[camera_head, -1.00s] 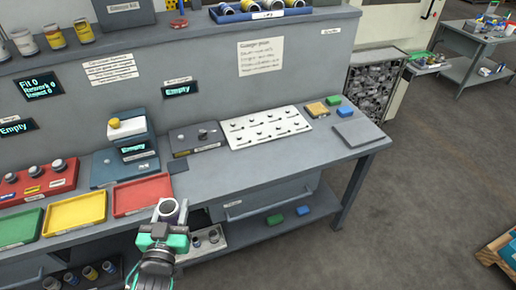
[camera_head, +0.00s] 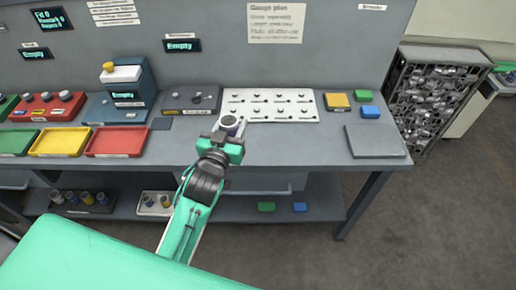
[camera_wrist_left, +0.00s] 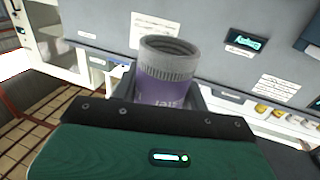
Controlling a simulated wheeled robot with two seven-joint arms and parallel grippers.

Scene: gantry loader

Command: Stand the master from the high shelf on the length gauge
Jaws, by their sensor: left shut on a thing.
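My left gripper (camera_head: 226,136) is shut on a cylinder with a purple label and a grey knurled top (camera_head: 230,123), which I take as the master. It also shows in the left wrist view (camera_wrist_left: 165,90), standing out beyond the gripper (camera_wrist_left: 158,108), its label partly hidden by the jaws. The gripper appears over the bench's front part, before the white panel. A blue-grey device with a white, yellow-knobbed head and a lit display (camera_head: 125,90) stands left on the bench. A low grey box with knobs (camera_head: 190,99) is right of it. I cannot read which is the length gauge.
Red (camera_head: 117,142) and yellow (camera_head: 62,142) trays line the bench's front left. A white panel with several pins (camera_head: 270,105) lies behind the gripper. Yellow, green and blue blocks and a grey plate (camera_head: 376,141) are at right. The bench surface between gripper and plate is clear.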

